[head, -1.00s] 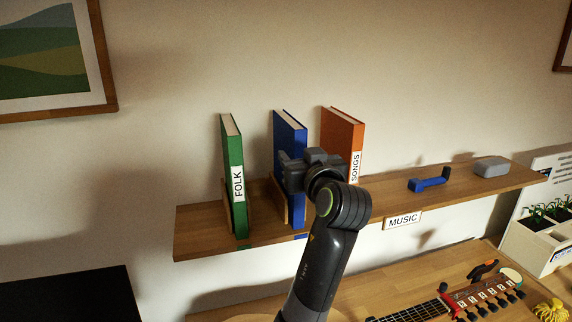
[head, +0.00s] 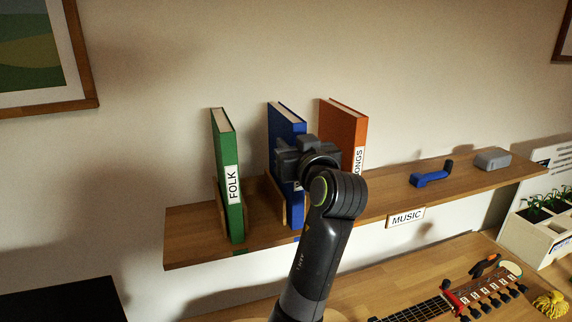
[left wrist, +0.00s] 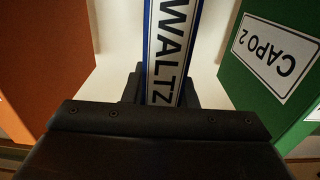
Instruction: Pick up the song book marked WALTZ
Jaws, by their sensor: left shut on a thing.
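The blue WALTZ book (head: 288,118) stands upright on the wall shelf (head: 190,238), between a green book marked FOLK (head: 228,150) and an orange book marked SONGS (head: 345,125). My left gripper (head: 296,157) is at its spine, shut on it, and covers most of its label in the head view. In the left wrist view the white WALTZ label (left wrist: 170,50) on the blue spine sits between the two dark fingers (left wrist: 160,90). The book's lower end appears still at the shelf. My right gripper is not in view.
A green face with a CAPO 2 label (left wrist: 275,52) is close on the right in the wrist view, orange on the left. A blue object (head: 430,178) and a grey box (head: 492,159) lie on the shelf. A guitar headstock (head: 487,290) lies on the table below.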

